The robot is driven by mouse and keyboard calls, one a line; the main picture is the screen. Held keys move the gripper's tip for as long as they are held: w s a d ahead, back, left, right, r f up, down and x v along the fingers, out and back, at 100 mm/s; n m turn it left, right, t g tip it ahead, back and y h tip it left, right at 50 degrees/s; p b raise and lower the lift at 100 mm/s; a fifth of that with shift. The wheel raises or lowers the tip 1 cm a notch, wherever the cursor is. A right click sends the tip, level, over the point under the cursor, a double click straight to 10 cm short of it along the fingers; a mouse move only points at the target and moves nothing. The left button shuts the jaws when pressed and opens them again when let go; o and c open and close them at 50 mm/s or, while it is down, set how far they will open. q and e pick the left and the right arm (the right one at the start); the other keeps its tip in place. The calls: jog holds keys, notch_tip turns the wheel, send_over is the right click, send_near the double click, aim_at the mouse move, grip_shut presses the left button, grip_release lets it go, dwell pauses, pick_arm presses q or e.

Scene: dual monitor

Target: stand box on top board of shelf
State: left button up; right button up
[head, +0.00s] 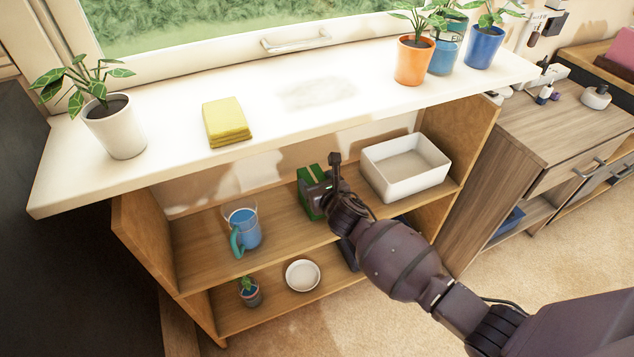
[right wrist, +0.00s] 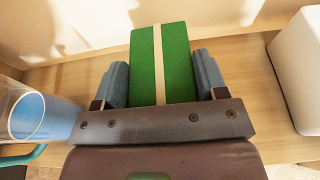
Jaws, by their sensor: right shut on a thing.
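A green box with a pale stripe (right wrist: 160,62) stands on the shelf's middle board (head: 275,232), below the white top board (head: 300,105). In the head view the box (head: 307,190) is partly hidden by my right gripper (head: 318,185). My right gripper (right wrist: 160,85) is shut on the box, one finger on each side. Whether the box touches the board beneath it is hidden. My left gripper is not in view.
On the middle board, a blue mug (head: 243,228) stands left of the box and a white bin (head: 405,168) right. The top board carries yellow cloths (head: 226,122), a white-potted plant (head: 115,128) and an orange pot (head: 413,62). Its middle is free.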

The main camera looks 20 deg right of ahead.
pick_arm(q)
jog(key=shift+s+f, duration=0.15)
pick_arm(e)
jog(key=o, duration=1.3)
jog(key=shift+f, duration=0.15)
jog(key=shift+r, duration=0.25)
jog(key=shift+s+r, duration=0.1)
jog(key=shift+s, duration=0.05)
pick_arm(q)
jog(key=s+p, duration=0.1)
jog(key=p, duration=0.1)
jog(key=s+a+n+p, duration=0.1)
jog(key=p, duration=0.1)
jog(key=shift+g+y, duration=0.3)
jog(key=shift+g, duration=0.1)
pick_arm(e)
jog(key=v, duration=1.1)
jog(key=shift+s, duration=0.3)
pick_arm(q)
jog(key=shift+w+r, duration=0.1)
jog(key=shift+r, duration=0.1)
